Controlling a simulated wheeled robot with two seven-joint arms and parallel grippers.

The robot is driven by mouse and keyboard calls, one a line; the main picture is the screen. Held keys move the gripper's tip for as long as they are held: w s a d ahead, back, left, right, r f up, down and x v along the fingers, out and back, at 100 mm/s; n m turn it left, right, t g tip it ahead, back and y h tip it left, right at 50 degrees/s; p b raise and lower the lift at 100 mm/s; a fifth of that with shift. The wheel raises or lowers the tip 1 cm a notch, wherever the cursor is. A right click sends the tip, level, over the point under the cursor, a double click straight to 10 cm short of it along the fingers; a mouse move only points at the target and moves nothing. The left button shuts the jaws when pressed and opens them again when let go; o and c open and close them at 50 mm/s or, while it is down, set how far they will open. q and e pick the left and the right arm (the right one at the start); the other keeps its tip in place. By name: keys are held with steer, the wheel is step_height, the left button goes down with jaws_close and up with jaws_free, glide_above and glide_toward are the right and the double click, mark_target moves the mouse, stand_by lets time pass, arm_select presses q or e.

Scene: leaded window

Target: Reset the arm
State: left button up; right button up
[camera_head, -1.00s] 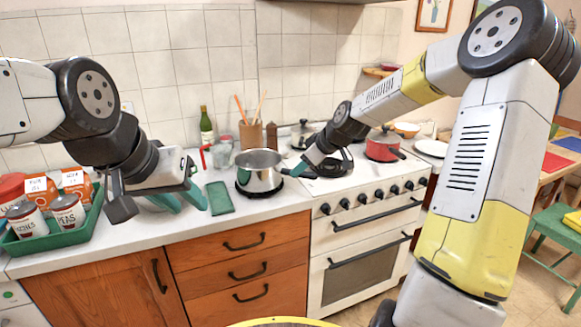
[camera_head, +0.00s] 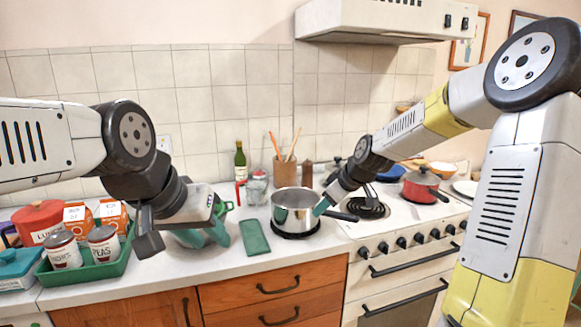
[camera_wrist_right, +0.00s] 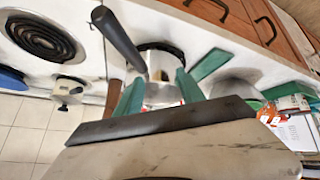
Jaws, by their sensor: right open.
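The task names no object. My left gripper (camera_head: 204,237) is open and seemingly empty over the counter at left, right of the green tray. My right gripper (camera_head: 322,206) is at the right side of a steel pot (camera_head: 293,208). In the right wrist view, the right gripper (camera_wrist_right: 158,88) has its teal fingers spread, with the pot (camera_wrist_right: 158,92) in view between them. The pot's dark handle (camera_wrist_right: 118,38) points away beside the fingers. Whether the fingers touch the pot is unclear.
A green tray (camera_head: 90,272) with cans and boxes stands at left. A teal cloth (camera_head: 254,237) lies left of the pot. A green bottle (camera_head: 240,162) and utensil crock (camera_head: 285,173) stand behind. The stove (camera_head: 405,222) holds a red pot (camera_head: 421,187). The range hood (camera_head: 385,20) is above.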

steer(key=s+d+r+m, duration=0.1)
steer(key=s+r+m, duration=0.2)
steer(key=s, duration=0.7)
steer(key=s+d+r+m+h, duration=0.1)
steer(key=s+r+m, duration=0.2)
steer(key=s, duration=0.7)
steer(key=s+d+r+m+h, duration=0.1)
steer(key=s+d+r+m, duration=0.1)
steer(key=s, duration=0.8)
step_height(320, 180, up, 2)
steer(key=shift+s+r+m, duration=0.25)
steer(key=shift+m, duration=0.65)
